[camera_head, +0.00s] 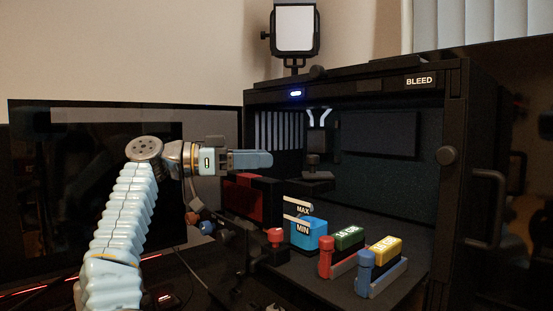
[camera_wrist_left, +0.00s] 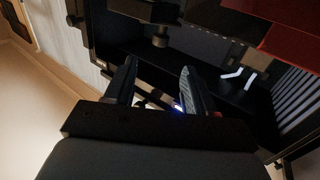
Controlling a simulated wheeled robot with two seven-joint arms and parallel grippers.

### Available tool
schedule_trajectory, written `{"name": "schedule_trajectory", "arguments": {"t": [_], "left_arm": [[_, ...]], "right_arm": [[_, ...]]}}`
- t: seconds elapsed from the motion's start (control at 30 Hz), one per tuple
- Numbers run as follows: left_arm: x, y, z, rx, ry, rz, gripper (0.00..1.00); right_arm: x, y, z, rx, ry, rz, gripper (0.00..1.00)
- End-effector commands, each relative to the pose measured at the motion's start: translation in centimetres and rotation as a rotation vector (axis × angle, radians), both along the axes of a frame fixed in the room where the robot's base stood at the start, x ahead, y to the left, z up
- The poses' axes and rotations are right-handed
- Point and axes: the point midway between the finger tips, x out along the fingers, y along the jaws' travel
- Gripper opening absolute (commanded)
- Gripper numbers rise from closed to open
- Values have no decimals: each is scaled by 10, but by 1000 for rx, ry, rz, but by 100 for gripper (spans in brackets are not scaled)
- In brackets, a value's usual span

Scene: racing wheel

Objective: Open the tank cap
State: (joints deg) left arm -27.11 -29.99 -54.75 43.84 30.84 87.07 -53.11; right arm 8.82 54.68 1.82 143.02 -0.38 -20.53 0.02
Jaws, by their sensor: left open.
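A tank with a blue lower part (camera_head: 311,236) and MAX and MIN labels stands inside the black open-front cabinet. I cannot tell which part is its cap; a black fitting with a dark knob (camera_head: 318,158) hangs above it, under two pale prongs (camera_head: 321,116). My left gripper (camera_head: 268,160) reaches in from the left, level with that fitting and to its left, above a dark red box (camera_head: 252,195). In the left wrist view its two fingers (camera_wrist_left: 156,82) are apart with nothing seen held between them. The pale prongs (camera_wrist_left: 238,77) show there at right. My right gripper is out of view.
The cabinet (camera_head: 450,180) has a dark frame and a side handle (camera_head: 487,210). A green-topped block (camera_head: 349,238) and a yellow-topped block (camera_head: 386,247) stand on its floor at front. A red knob (camera_head: 275,236) is left of the tank. A dark screen (camera_head: 60,200) is behind my arm.

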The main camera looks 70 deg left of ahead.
Motion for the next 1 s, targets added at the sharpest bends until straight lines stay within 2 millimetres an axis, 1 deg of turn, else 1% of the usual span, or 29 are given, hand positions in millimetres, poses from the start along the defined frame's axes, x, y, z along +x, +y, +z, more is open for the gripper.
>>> {"name": "schedule_trajectory", "arguments": {"t": [0.27,0.47,0.6,0.63,0.8,1.0], "left_arm": [[-2,1,0,0,0,0,55],[-7,-3,0,3,9,11,25],[-21,-14,-2,11,37,45,4],[-26,-17,-2,12,43,56,0],[-45,-28,-6,3,52,126,0],[-64,-28,-7,-4,21,210,0]], "right_arm": [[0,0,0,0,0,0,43],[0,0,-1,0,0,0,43],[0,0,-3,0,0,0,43],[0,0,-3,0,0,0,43],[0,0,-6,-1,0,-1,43],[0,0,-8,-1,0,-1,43]]}}
